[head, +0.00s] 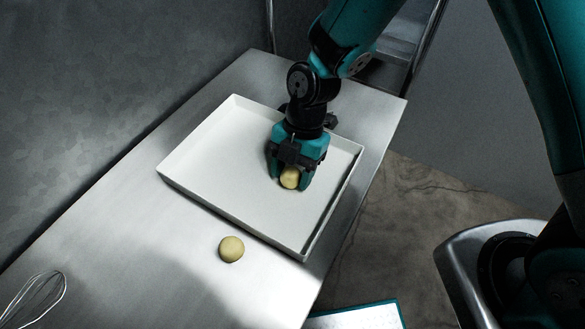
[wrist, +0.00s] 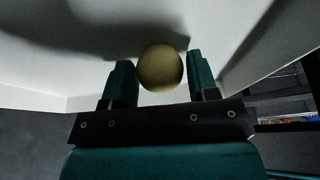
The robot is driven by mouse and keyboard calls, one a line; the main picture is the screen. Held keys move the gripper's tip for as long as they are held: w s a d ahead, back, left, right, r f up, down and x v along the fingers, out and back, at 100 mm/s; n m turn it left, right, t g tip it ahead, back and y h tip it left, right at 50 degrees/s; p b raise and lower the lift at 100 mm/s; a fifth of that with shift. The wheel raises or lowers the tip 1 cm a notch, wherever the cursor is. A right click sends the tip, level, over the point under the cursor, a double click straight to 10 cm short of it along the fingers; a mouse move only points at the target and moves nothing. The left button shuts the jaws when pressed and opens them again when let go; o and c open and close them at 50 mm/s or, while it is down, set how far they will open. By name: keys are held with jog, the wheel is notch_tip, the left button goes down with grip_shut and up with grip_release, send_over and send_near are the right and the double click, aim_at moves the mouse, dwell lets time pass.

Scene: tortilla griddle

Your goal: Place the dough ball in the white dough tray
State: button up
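The white dough tray (head: 220,165) is a shallow, rectangular tray lying on the steel table. Its pale floor also fills the top of the wrist view (wrist: 225,22). My gripper (head: 291,175) points down inside the tray's outline, toward its right side. A round, pale yellow dough ball (head: 290,178) sits between its two teal fingers, which look closed on its sides. It also shows between the fingers in the wrist view (wrist: 160,68). The ball is at or just above the tray floor; I cannot tell if it touches.
A second dough ball (head: 231,249) rests on the steel table (head: 150,262), in front of the tray's near edge. A wire whisk (head: 36,298) lies at the lower left. A teal-edged white panel (head: 358,317) is at the bottom. Much of the tray's left half is bare.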

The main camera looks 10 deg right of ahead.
jog(key=shift+o, duration=1.4)
jog(key=b+v, duration=0.2)
jog(key=v, duration=1)
jog(key=s+d+r+m+t, duration=0.1)
jog(key=s+d+r+m, duration=0.2)
jog(key=m, duration=0.7)
jog(key=s+d+r+m+t+y, duration=0.1)
jog(key=s+d+r+m, duration=0.3)
jog(key=s+r+m, duration=0.4)
jog(key=s+m+t, duration=0.1)
jog(key=s+m, duration=0.2)
jog(key=shift+s+t, duration=0.25)
jog(key=shift+t, duration=0.05)
